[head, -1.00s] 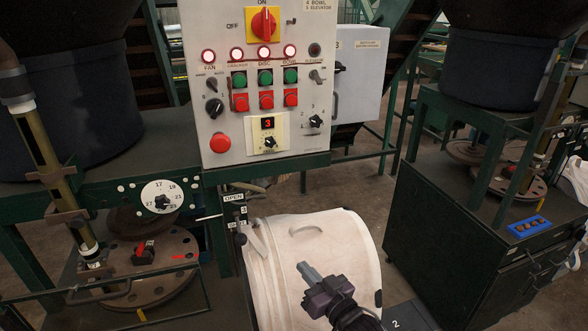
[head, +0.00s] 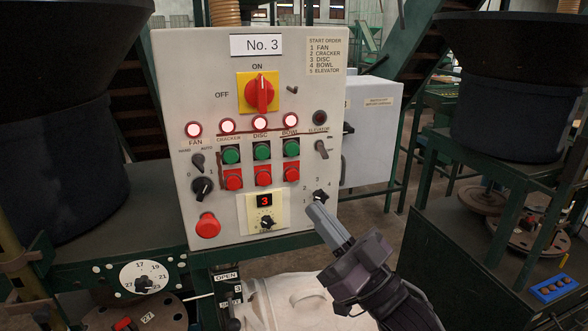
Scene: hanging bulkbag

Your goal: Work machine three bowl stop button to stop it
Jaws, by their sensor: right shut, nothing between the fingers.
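The No. 3 control panel (head: 170,100) stands upright in the middle of the head view. Its bowl column, under the label BOWL, has a lit red lamp (head: 291,121), a green button (head: 292,148) and the red bowl stop button (head: 292,173) below it. Red stop buttons for the cracker (head: 233,179) and disc (head: 263,176) sit to its left. My right gripper (head: 316,211) is shut and empty, below and slightly right of the bowl stop button. Its tip overlaps the panel's lower right near a black selector knob; whether it touches cannot be told. My left gripper is not in view.
A yellow-backed main switch (head: 260,92) points to ON. A large red mushroom button (head: 208,225) is at the panel's lower left. A grey box (head: 372,130) is behind on the right.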

